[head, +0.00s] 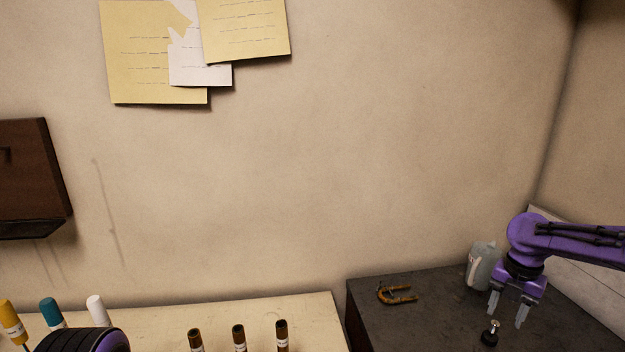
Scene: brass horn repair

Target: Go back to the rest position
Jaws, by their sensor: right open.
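My right gripper (507,316) is at the lower right, coming in on a purple arm from the right edge. Its two grey fingers point down and are spread apart, with nothing between them that I can make out. A small black item with a metal top (490,336) stands on the dark worktop (430,318), just left of and below the fingers. It looks apart from them. A rounded purple and black part of my own arm shows at the bottom left. My left gripper is not in view.
A U-shaped brass tube (397,295) lies on the dark worktop, and a grey container (484,266) stands behind my right gripper. The pale table (312,310) holds several brown vials (238,337) and coloured-topped items (49,311). A brown box (35,175) hangs on the wall.

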